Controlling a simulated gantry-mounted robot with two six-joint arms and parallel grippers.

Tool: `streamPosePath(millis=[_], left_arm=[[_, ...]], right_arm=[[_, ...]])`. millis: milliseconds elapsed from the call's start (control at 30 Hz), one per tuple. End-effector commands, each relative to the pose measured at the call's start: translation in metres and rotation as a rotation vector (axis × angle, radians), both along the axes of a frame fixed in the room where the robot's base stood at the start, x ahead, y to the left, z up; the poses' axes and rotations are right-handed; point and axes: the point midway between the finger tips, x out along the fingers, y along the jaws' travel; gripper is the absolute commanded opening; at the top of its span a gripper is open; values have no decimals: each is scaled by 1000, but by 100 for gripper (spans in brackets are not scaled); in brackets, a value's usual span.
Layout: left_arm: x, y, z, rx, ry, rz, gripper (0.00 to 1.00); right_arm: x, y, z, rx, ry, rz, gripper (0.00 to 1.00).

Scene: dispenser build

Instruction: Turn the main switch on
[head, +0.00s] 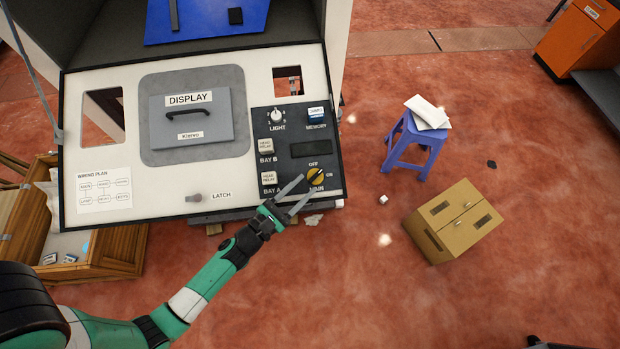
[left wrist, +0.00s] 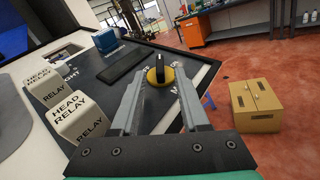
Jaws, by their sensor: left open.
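The main switch (head: 317,176) is a round yellow knob with a dark handle bar, on the dark panel (head: 287,195) at the right of the console. Labels OFF and ON stand around it, with MAIN below, partly covered. My left gripper (head: 303,190) is open, its fingers reaching over the panel just short of the knob. In the left wrist view the knob (left wrist: 159,77) shows between and beyond the two fingertips (left wrist: 157,85). I cannot tell whether a fingertip touches it. The gripper holds nothing. My right gripper is not in view.
A latch knob (head: 195,197) is on the white console.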

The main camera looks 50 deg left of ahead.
Motion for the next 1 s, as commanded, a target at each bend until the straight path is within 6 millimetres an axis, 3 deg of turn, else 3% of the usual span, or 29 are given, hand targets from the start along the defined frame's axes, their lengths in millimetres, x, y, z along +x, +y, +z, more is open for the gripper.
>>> streamPosePath(millis=[200,467,567,733,1000], left_arm=[[28,3,0,0,-1,-1,45],[31,4,0,0,0,0,45],[31,4,0,0,0,0,32],[31,4,0,0,0,0,2],[30,4,0,0,0,0,0]], right_arm=[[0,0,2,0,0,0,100],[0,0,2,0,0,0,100],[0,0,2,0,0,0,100],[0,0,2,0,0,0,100],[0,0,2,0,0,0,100]])
